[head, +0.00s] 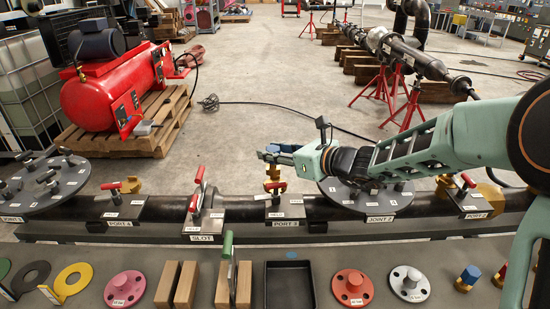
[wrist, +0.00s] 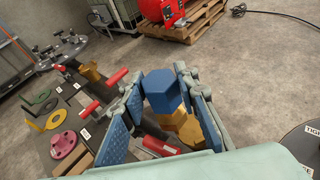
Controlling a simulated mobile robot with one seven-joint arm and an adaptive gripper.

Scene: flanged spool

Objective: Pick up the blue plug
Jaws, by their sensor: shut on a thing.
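A blue hexagonal plug (wrist: 162,86) sits between the two blue-padded fingers of my gripper (wrist: 164,105) in the wrist view. My gripper is shut on it. Yellow brass parts (wrist: 183,127) show just below the plug; I cannot tell whether the plug is seated in them or apart. In the head view my gripper (head: 272,155) is above the pipe at the port 3 plate, just over a brass fitting (head: 273,172) with a red handle (head: 275,186). The held plug cannot be made out there. Another blue-topped plug (head: 470,273) with a brass base stands on the bench at the right.
The dark pipe (head: 340,211) carries several plates with red handles. On the bench are an empty black tray (head: 291,290), wooden blocks (head: 176,284), pink (head: 125,288), red (head: 352,287) and white (head: 409,283) flanged discs, and rings. A red compressor (head: 115,95) stands behind.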

